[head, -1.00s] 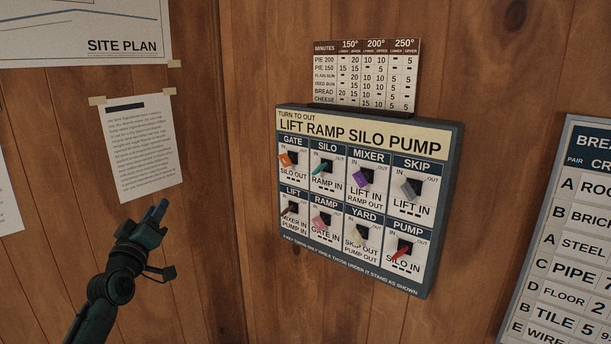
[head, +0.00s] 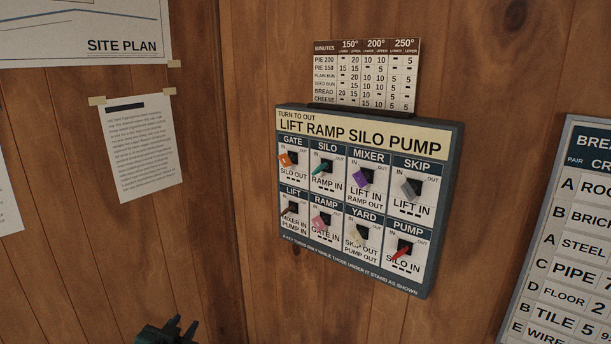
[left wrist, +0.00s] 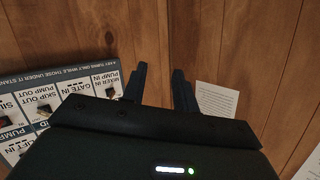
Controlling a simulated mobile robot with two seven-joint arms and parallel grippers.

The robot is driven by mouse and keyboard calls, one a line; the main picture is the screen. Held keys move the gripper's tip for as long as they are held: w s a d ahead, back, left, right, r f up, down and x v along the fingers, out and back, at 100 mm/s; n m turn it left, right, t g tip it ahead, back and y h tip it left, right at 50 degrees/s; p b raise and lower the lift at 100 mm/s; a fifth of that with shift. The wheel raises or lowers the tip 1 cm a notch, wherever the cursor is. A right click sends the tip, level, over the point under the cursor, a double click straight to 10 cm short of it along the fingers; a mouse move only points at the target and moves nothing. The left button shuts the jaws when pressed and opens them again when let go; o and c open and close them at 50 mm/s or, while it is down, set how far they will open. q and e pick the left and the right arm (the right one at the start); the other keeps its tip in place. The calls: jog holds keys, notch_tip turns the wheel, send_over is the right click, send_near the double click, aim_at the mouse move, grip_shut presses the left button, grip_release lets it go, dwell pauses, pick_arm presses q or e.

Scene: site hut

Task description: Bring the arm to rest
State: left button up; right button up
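My left gripper (head: 172,328) shows only in part at the bottom edge of the head view, low and left of the key panel. In the left wrist view its two fingers (left wrist: 158,78) stand apart with nothing between them. The key panel (head: 452,200) hangs on the wooden wall, headed "Turn to out: Lift Ramp Silo Pump". It holds two rows of coloured keys, including an orange gate key (head: 287,159), a purple mixer key (head: 361,178) and a red pump key (head: 401,252). The gripper is apart from the panel. My right gripper is out of view.
A small minutes chart (head: 366,75) is above the panel. A lettered board (head: 575,230) is at the right. A taped text sheet (head: 143,150) and a site plan (head: 85,30) are on the left wall. The space before the wall corner looks clear.

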pick_arm(q)
jog(key=s+d+f+g+h, duration=0.1)
jog(key=s+d+f, duration=0.2)
jog(key=s, duration=0.6)
jog(key=s+d+f+g+h, duration=0.1)
jog(key=s+d+f, duration=0.3)
jog(key=s, duration=0.6)
jog(key=s+d+f+g, duration=0.2)
jog(key=s+d, duration=0.3)
jog(key=s, duration=0.4)
jog(key=shift+s+d+f+n+h, duration=0.25)
jog(key=shift+f+n+h, duration=0.15)
jog(key=shift+f, duration=0.45)
